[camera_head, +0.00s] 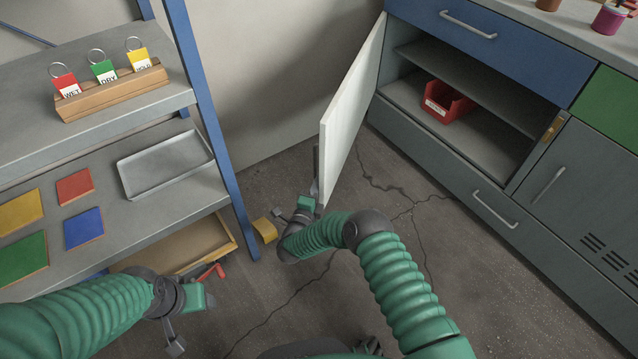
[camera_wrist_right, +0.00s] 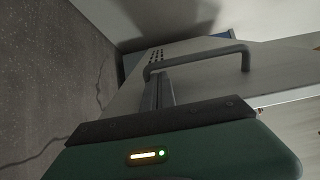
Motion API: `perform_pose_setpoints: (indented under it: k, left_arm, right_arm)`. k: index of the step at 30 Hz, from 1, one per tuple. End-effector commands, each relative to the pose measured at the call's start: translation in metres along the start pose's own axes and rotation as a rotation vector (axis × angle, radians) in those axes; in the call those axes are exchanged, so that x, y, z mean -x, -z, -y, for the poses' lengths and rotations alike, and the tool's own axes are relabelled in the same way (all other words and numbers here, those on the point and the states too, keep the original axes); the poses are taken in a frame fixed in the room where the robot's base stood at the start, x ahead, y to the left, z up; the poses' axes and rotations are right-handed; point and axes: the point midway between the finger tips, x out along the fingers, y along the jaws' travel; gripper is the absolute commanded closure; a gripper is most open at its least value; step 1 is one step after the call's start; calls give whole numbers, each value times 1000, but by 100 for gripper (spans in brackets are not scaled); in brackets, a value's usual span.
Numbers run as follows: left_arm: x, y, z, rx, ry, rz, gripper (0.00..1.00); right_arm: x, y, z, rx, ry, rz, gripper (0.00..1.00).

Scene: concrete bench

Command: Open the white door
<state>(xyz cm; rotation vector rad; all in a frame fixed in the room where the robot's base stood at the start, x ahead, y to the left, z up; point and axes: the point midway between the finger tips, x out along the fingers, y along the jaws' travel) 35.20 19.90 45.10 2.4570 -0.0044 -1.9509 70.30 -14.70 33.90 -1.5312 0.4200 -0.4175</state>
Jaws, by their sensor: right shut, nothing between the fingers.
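The white door (camera_head: 350,115) stands swung out from the cabinet on the right, at a wide angle, with the compartment behind it exposed. In the right wrist view the door's face (camera_wrist_right: 205,88) carries a grey bar handle (camera_wrist_right: 205,60) and a group of small holes. My right gripper (camera_head: 316,172) is shut and empty at the door's outer face, by its near edge. In the wrist view its fingers (camera_wrist_right: 158,92) reach close beside one end of the handle; contact is unclear. My left gripper (camera_head: 180,335) is low at the left, away from the door; its jaw opening is unclear.
The open compartment holds a shelf and a red bin (camera_head: 447,101). A blue-framed shelf rack (camera_head: 205,120) stands left, with tags, coloured tiles and a grey tray (camera_head: 165,164). A wooden drawer (camera_head: 185,248) and a yellow object (camera_head: 265,230) are low beside it. Cracked floor lies between.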

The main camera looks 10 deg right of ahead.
Motion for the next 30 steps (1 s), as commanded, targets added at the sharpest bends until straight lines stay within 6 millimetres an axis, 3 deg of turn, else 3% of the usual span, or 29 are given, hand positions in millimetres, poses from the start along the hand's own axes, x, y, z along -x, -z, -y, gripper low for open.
perform_pose_setpoints:
  k: [20,23,30]
  left_arm:
    - [6,1,0,-1,0,0,40]
    - [18,4,0,0,0,0,40]
    - [55,13,0,-1,0,0,40]
  right_arm:
    - [6,-2,2,4,1,2,100]
    - [23,-2,5,6,-1,3,100]
    - [92,-2,6,8,-3,5,100]
